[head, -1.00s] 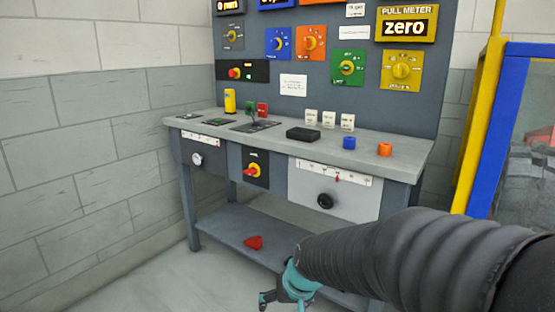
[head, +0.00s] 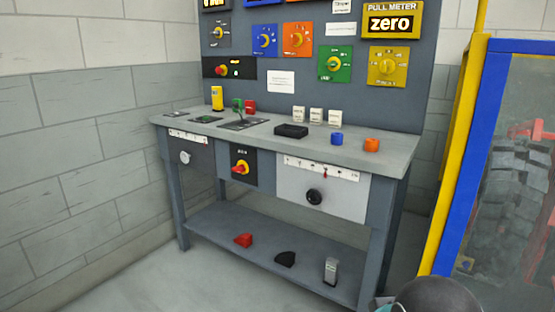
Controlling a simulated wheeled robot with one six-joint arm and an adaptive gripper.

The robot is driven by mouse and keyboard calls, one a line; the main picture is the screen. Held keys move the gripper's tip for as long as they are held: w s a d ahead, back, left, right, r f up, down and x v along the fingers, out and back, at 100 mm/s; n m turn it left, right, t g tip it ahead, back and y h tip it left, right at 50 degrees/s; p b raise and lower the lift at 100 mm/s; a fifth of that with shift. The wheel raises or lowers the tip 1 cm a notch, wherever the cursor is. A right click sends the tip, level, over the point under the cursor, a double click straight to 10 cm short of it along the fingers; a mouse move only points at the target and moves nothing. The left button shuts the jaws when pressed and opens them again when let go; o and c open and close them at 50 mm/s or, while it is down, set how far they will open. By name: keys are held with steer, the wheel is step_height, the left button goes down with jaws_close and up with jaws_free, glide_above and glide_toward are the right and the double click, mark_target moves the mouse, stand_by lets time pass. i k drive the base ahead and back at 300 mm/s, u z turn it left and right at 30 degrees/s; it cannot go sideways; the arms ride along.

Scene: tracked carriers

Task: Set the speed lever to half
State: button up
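A small lever with a thin dark stem (head: 240,117) stands on a dark plate on the bench top, left of centre. I cannot read a label on it, so I cannot tell whether it is the speed lever, nor its exact setting.
A blue-framed enclosure (head: 470,165) stands at right. Floor at lower left is clear.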

mark_target(236, 105)
steer(key=u, duration=0.25)
steer(key=i, duration=1.65)
steer(key=z, duration=0.2)
